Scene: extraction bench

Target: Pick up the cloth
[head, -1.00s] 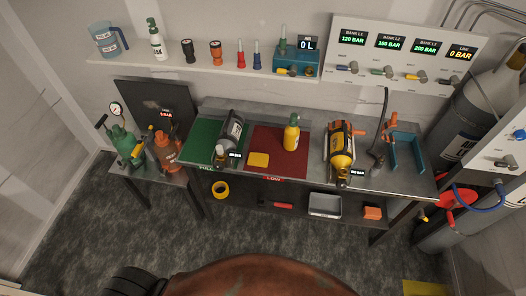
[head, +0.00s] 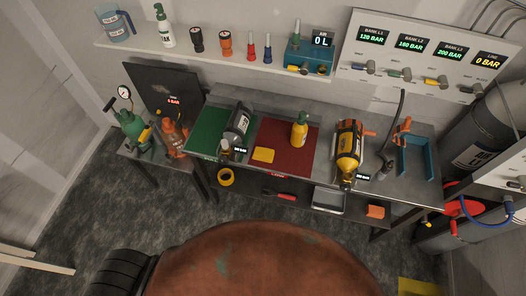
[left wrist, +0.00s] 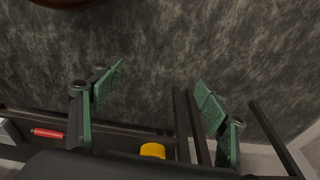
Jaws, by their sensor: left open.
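A small flat yellow piece (head: 264,155), which looks like the folded cloth, lies on the red mat (head: 279,133) on the bench. A yellow bottle (head: 299,130) stands behind it to the right on the same mat. My left gripper (left wrist: 160,78) shows only in the left wrist view. Its green-padded fingers are wide apart and empty, with dark floor behind them. The cloth is not clearly seen in that view. My right gripper is in neither view.
A dark cylinder (head: 238,123) lies by the green mat (head: 209,132), left of the cloth. The lower shelf holds a yellow roll (head: 226,177), also in the wrist view (left wrist: 152,150), and a grey tray (head: 329,201).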

